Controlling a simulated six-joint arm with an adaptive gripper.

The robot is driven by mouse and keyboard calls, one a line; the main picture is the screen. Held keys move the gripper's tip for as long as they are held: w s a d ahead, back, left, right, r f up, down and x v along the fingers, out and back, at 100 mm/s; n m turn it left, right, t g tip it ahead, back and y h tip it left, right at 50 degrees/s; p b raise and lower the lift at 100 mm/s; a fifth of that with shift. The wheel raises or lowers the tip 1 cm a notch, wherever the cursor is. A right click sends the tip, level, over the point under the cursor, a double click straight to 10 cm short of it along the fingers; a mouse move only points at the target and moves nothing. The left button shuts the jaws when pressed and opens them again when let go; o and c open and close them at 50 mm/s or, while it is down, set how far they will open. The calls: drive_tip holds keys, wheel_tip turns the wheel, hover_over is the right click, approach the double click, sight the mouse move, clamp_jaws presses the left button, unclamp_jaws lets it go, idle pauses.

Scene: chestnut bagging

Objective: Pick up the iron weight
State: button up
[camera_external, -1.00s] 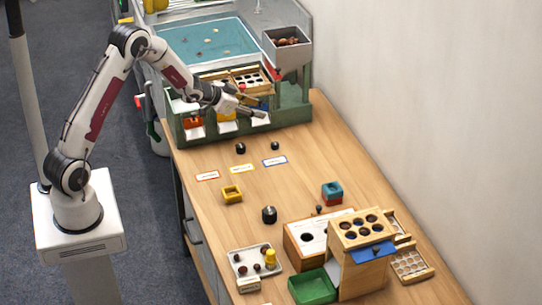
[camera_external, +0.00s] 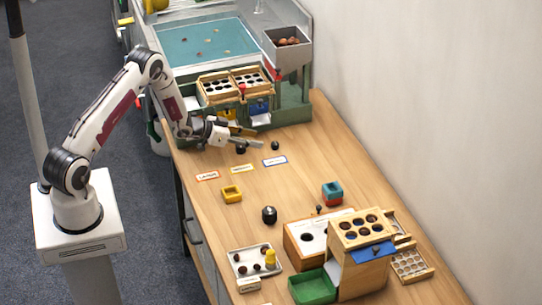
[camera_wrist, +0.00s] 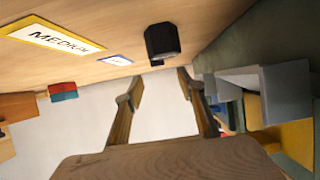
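Three small dark weights stand on the wooden table: one (camera_external: 241,150) at my gripper, one (camera_external: 275,146) just right of it, and a larger knobbed one (camera_external: 269,215) further forward. I cannot tell by material which is iron. My gripper (camera_external: 256,138) is low over the table's back part, pointing right. In the wrist view my gripper (camera_wrist: 161,88) has its two fingers apart with nothing between them. A black weight (camera_wrist: 162,42) with a knob stands just beyond the fingertips, apart from them.
Label cards, including a yellow MEDIUM card (camera_wrist: 55,35), lie before the weights. The green sorting stand (camera_external: 290,115) is close behind my gripper.

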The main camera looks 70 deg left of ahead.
sight(273, 144)
drive_tip(key=shift+w, duration=0.1)
drive_tip(key=shift+x, duration=1.25)
drive_tip(key=shift+d+x, duration=0.2)
drive_tip(key=shift+x, duration=0.55)
drive_tip(key=shift+d+x, duration=0.15)
drive_tip(key=shift+x, duration=1.65)
drive_tip(key=shift+f, duration=0.1)
clamp_jaws()
